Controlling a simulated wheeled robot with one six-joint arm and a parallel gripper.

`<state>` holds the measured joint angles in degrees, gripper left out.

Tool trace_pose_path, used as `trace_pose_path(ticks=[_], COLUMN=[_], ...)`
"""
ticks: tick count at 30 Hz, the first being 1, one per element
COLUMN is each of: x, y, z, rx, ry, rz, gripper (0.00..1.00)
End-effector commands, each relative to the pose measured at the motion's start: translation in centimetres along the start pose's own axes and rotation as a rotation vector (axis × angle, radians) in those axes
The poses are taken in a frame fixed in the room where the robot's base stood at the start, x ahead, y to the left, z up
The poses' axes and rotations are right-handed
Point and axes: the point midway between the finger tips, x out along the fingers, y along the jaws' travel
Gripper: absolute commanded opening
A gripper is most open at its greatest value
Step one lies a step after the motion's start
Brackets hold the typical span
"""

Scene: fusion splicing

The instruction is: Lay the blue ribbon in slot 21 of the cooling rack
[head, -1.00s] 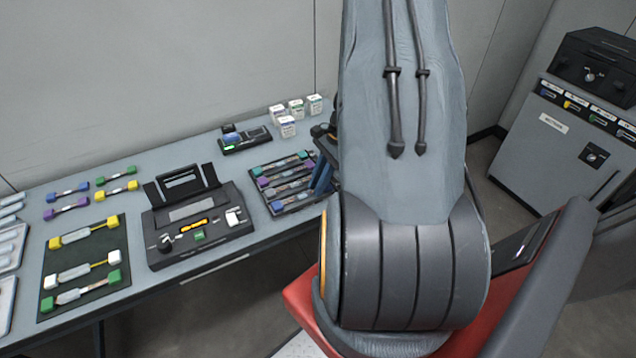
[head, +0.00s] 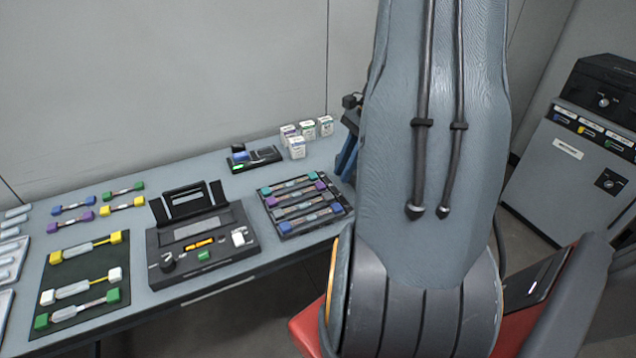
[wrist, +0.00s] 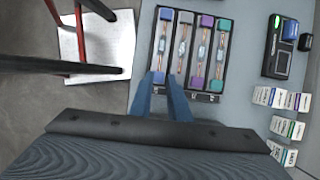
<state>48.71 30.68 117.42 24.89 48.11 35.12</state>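The black cooling rack (head: 285,237) lies on the bench and holds several ribbons side by side. A ribbon with blue ends (head: 337,208) lies in its front slot. In the wrist view that ribbon (wrist: 165,14) is in the leftmost slot, its near end partly hidden by my fingers. Slot numbers are too small to read. Another blue-ended ribbon (head: 73,206) lies loose at the bench's left. In the head view the fingers (head: 347,156) show behind the rack.
The splicer (head: 200,240) stands left of the rack. A dark mat (head: 90,300) holds yellow, white and green-ended ribbons. A small black device (head: 255,160) and small labelled boxes (head: 297,148) stand behind the rack. A red-topped piece (head: 308,325) stands below the bench front.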

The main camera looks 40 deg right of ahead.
Motion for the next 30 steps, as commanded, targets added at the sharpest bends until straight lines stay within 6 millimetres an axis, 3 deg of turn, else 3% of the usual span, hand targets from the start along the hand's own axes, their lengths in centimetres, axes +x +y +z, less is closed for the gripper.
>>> trace_pose_path(ticks=[4,7,14,21,25,30], x=[0.0,0.4,1.9,3.5,4.2,4.7], y=[-0.1,-0.2,0.9,4.1,6.0,7.7], z=[0.7,3.0,12.6,21.8,25.2,27.6], rx=[-0.030,-0.141,-0.667,-1.276,-1.549,-1.758], ry=[0.008,0.041,0.175,0.294,0.337,0.367], rz=[0.007,0.029,0.118,0.193,0.216,0.229], gripper=[0.16,0.16,0.16,0.16,0.16,0.16])
